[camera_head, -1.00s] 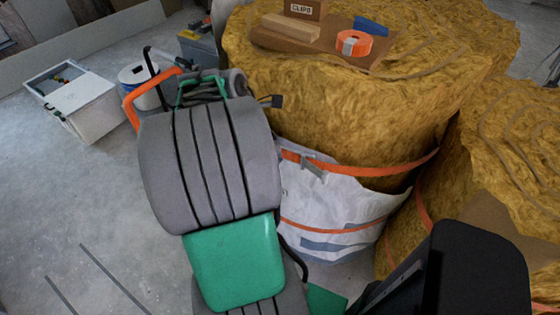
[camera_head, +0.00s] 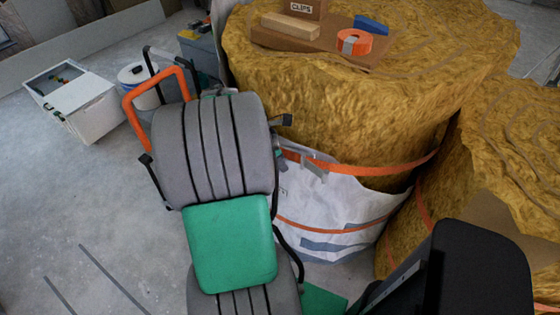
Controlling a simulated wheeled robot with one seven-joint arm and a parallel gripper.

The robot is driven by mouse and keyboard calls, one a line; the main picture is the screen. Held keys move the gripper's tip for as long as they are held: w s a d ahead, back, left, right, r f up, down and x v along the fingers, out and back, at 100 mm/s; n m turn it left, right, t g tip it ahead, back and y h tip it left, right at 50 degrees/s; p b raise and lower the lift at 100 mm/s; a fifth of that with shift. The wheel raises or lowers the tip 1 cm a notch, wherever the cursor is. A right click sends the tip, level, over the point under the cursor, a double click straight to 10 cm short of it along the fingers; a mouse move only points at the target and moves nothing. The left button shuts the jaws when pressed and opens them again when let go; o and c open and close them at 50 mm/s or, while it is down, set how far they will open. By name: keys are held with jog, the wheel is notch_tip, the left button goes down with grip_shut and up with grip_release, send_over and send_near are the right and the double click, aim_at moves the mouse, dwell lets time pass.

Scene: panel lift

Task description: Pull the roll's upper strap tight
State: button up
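The large yellow wool roll (camera_head: 350,115) stands upright, its lower part wrapped in a white sheet (camera_head: 315,200). The orange upper strap (camera_head: 375,170) runs around it at the sheet's top edge. A grey buckle (camera_head: 315,167) sits on this strap at the left front, just right of my arm. The strap's left end passes behind my arm. A lower orange strap (camera_head: 330,230) crosses the sheet. My grey and green arm covers the roll's left side. My gripper is hidden behind it, so its fingers and any contact do not show.
A board (camera_head: 320,50) on the roll carries an orange tape roll (camera_head: 354,42), a wood block (camera_head: 290,26), a clips box (camera_head: 305,8) and a blue item (camera_head: 371,25). A second wool roll (camera_head: 510,150) stands close at right. A white box (camera_head: 75,100) stands left; floor there is mostly clear.

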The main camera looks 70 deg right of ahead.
grip_shut()
dwell(0.9)
